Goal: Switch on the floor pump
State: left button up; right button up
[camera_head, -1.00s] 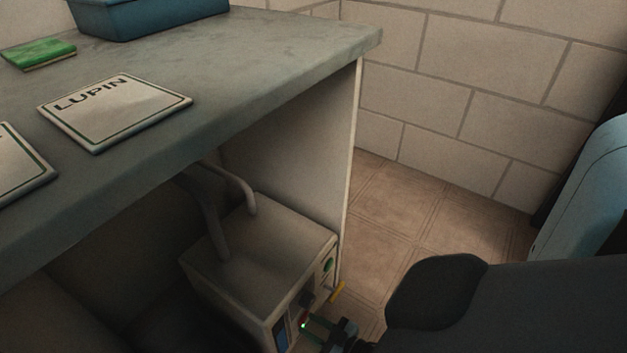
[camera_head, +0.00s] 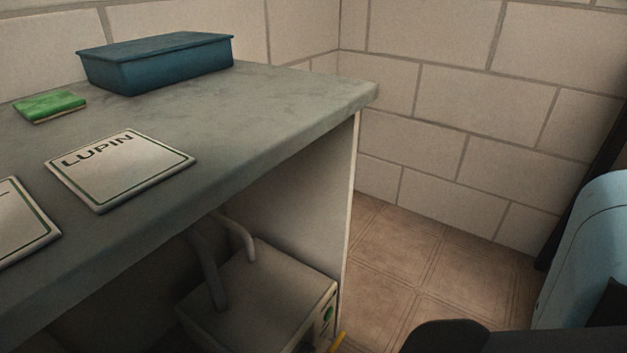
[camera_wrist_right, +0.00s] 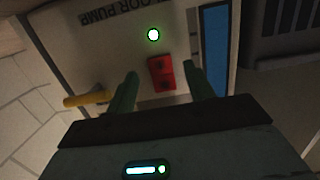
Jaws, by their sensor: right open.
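The floor pump (camera_head: 262,292) is a grey box with pipes on top, under the bench in the head view. Its front panel (camera_wrist_right: 115,45) fills the upper right wrist view, with the label upside down. A red switch (camera_wrist_right: 162,73) with two dark marks sits on it. A small lamp (camera_wrist_right: 153,34) beside the switch glows white-green. My right gripper (camera_wrist_right: 160,76) is open, its fingertips on either side of the switch. I cannot tell whether they touch the panel. The head view cuts off the lower pump and this gripper. My left gripper is not in view.
The bench (camera_head: 300,100) overhangs the pump and carries a blue tray (camera_head: 160,72), a green sponge-like block (camera_head: 50,106) and a LUPIN sign (camera_head: 125,175). Tiled floor (camera_head: 400,250) is clear right of the bench.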

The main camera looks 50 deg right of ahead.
jog(key=s, duration=0.2)
jog(key=s+p, duration=0.1)
jog(key=s, duration=0.2)
jog(key=shift+s+d+r+p, duration=0.25)
jog(key=shift+s+r+p, duration=0.05)
jog(key=shift+s+r, duration=0.1)
